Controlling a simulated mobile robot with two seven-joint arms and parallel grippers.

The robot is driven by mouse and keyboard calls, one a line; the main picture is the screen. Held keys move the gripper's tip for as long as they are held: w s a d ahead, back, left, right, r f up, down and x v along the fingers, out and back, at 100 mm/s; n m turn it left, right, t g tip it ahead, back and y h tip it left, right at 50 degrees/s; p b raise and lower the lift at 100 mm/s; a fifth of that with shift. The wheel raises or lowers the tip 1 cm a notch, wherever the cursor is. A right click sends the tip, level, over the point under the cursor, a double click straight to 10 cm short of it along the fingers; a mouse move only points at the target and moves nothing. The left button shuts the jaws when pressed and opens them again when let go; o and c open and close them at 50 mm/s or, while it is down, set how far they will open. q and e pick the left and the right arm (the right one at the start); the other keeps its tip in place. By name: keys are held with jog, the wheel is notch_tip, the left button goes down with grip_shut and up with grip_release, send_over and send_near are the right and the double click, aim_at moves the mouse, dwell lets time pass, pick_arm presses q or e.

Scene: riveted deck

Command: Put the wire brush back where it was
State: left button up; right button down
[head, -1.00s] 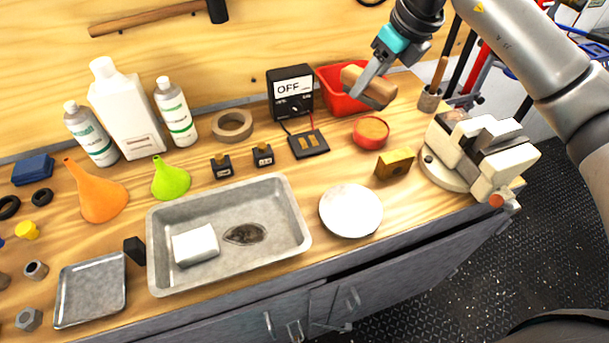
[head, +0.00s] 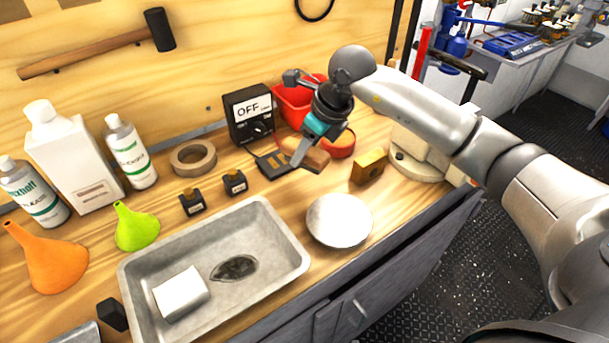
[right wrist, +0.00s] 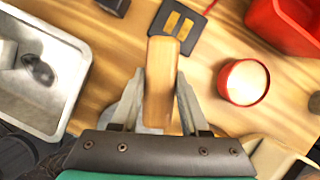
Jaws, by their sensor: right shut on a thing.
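The wire brush shows as a wooden block (head: 318,157); its bristles are hard to make out. My right gripper (head: 302,154) is shut on it, in front of the red bin, between the black pad and the red round tin. In the right wrist view the brush (right wrist: 161,75) stands lengthwise between the two fingers of the gripper (right wrist: 160,92). I cannot tell whether the brush touches the bench. My left gripper is not in view.
Close by are the black pad (head: 273,164), the red tin (head: 342,148), the red bin (head: 291,104), the OFF meter (head: 249,113) and a brass block (head: 369,167). A white round dish (head: 338,221) and a metal tray (head: 285,236) stand nearer the front edge.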

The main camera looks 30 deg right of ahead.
aim_at(318, 152)
notch_tip(318, 152, down, 3)
jog(key=shift+r, duration=0.2)
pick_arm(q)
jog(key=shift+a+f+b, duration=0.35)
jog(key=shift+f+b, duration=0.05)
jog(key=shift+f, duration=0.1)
pick_arm(e)
jog(key=shift+f, duration=1.9)
pick_arm(q)
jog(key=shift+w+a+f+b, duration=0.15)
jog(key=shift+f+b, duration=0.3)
jog(key=shift+b, duration=0.05)
pick_arm(e)
jog(key=shift+f, duration=0.6)
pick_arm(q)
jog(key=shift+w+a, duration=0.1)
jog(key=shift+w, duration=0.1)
pick_arm(e)
jog(key=shift+c, duration=2)
grip_release()
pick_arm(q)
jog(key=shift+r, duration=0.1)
